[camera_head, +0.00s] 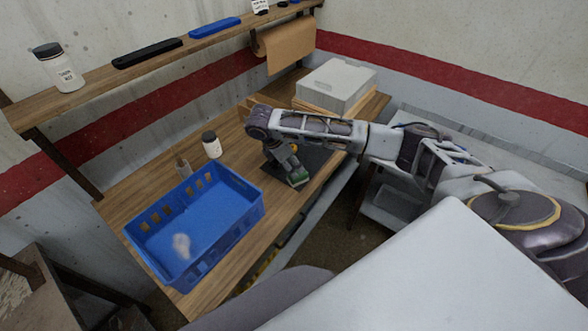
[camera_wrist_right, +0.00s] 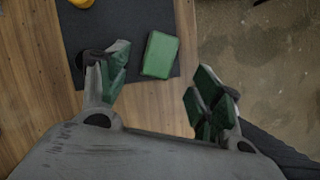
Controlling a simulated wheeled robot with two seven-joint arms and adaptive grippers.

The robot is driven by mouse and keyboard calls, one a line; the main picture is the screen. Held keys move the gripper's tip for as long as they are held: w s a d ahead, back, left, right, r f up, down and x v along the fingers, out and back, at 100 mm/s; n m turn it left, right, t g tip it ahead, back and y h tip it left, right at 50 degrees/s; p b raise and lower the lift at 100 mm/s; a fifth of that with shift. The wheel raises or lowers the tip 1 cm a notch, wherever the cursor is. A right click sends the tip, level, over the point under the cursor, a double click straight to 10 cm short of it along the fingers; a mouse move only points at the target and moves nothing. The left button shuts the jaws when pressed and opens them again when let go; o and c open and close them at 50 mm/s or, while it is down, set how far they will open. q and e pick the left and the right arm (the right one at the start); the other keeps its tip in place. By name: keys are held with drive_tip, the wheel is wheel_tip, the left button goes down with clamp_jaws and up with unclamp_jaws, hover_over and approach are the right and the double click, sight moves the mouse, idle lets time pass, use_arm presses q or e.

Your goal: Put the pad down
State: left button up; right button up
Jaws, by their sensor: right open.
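The green pad (camera_wrist_right: 160,54) lies on a dark mat (camera_wrist_right: 140,20) in the right wrist view, close to the mat's edge. My right gripper (camera_wrist_right: 161,68) is open, with one green-lined finger to each side of the pad in that view and clear gaps between. Nothing is held between the fingers. In the head view the right gripper (camera_head: 288,170) points down over the dark mat (camera_head: 316,160) on the wooden bench. Green shows at its tip there, but I cannot tell pad from finger lining. My left gripper is not in view.
A blue crate (camera_head: 252,217) with a small pale item inside stands on the bench at left. A dark-lidded jar (camera_head: 211,147) stands behind it. A grey box (camera_head: 337,84) sits at the back. A yellow item (camera_wrist_right: 82,3) lies on the mat. The bench's front edge is near.

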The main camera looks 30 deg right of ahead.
drive_tip(key=shift+v, duration=1.75)
drive_tip(key=shift+s, duration=0.2)
